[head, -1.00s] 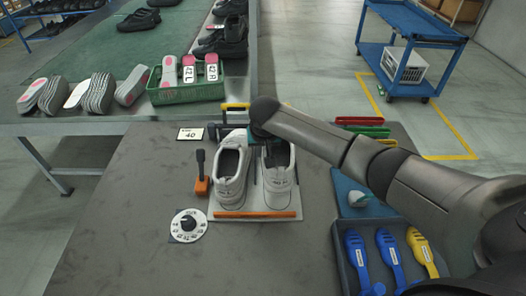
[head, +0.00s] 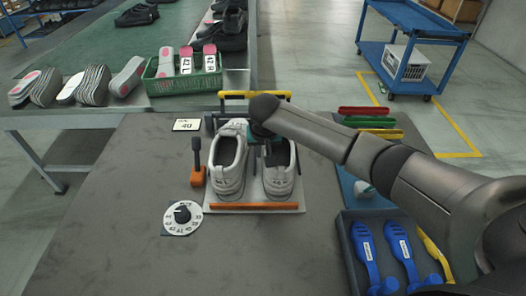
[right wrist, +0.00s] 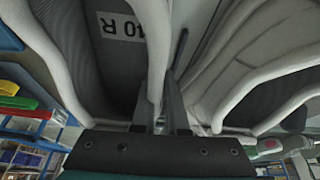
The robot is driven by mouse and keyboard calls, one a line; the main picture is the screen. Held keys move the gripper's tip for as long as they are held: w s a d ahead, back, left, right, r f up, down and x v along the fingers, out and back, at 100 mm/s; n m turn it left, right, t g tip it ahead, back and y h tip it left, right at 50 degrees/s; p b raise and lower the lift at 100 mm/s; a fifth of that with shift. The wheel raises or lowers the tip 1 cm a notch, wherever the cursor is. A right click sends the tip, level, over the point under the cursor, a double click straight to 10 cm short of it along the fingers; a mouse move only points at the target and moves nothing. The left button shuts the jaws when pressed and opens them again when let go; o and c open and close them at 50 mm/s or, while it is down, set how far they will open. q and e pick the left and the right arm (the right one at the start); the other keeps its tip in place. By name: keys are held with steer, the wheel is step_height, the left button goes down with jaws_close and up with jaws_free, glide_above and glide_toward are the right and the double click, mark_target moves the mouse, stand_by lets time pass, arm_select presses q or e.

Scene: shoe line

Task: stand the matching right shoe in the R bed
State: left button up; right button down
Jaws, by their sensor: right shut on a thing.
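A pale grey right shoe (head: 280,180) is upright over the right half of the white bed plate (head: 222,209), toe away from me. Whether its sole touches the plate cannot be told. A similar left shoe (head: 227,165) stands beside it in the left half. My right gripper (head: 268,138) reaches the right shoe from above, its fingers partly hidden by my arm. In the right wrist view, the gripper (right wrist: 165,110) is shut on the shoe's collar wall (right wrist: 156,45), next to a "40 R" label (right wrist: 121,25) inside. My left gripper is not in view.
An orange bar (head: 253,206) runs along the plate's front. An orange clamp (head: 197,178) with a black handle, a dial (head: 183,217) and a "40" card (head: 187,125) lie left. A dark tray (head: 353,273) of blue and yellow tools is at right. The table's left is bare.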

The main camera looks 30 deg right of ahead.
steer(key=c, duration=1.3)
jaws_free()
steer(key=o, duration=0.4)
steer(key=shift+o, duration=0.2)
